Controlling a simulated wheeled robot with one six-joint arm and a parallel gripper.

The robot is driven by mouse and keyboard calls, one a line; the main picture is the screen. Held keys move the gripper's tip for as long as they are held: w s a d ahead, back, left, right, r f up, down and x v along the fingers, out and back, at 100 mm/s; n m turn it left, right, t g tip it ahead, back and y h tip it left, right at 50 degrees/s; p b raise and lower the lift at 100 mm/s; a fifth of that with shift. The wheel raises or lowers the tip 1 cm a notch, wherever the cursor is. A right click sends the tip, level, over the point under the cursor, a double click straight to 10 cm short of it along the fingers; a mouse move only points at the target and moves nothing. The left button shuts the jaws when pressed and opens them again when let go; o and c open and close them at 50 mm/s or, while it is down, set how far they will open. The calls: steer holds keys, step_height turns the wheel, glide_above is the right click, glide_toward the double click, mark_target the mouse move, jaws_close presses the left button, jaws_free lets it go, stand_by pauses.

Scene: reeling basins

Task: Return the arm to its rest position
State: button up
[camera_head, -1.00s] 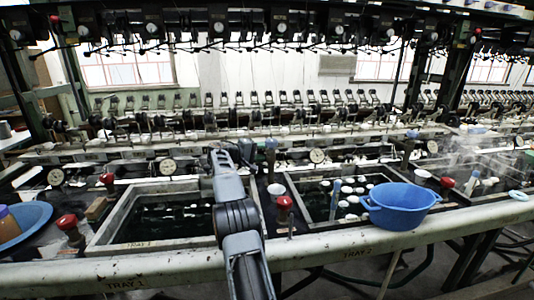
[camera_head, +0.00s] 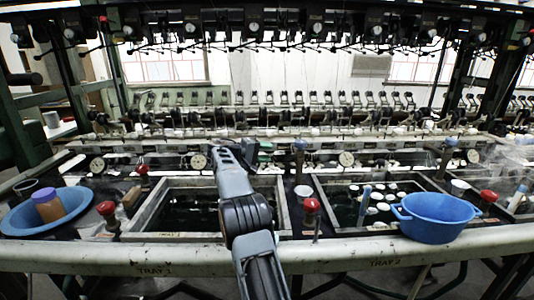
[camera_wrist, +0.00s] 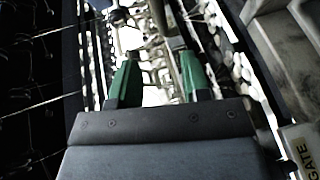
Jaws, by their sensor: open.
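My arm reaches forward from the bottom middle of the head view, over the edge between the two basins. My gripper (camera_wrist: 158,75) shows in the wrist view with its two green fingers apart and nothing between them. The wrist view shows machine parts and threads beyond the fingers.
A blue tub (camera_head: 436,216) stands on the front ledge at the right basin (camera_head: 330,222), where several white cocoons float. A blue bowl (camera_head: 18,218) with an orange-brown container (camera_head: 49,207) is at the left. Red knobs (camera_head: 311,206) stand between basins. The reeling frame is behind.

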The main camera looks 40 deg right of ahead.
stand_by(0.3)
steer(key=s+a+r+n+t+y+p, duration=0.25)
steer(key=a+r+p, duration=0.2)
steer(key=a, duration=0.45)
steer(key=s+a+r+n+t+y+p, duration=0.1)
steer(key=s+a+r+t+y+p, duration=0.3)
steer(key=a, duration=0.5)
steer(key=s+a+f+t+y+p, duration=0.1)
steer(key=s+a+f+y+p, duration=0.2)
steer(key=s+a+y+p, duration=0.5)
steer(key=s+a+n+p, duration=0.1)
steer(key=s+a, duration=0.8)
steer(key=a, duration=0.2)
steer(key=shift+s+a+t, duration=0.3)
steer(key=shift+s+t, duration=0.05)
steer(key=shift+s, duration=0.05)
steer(key=shift+y, duration=0.25)
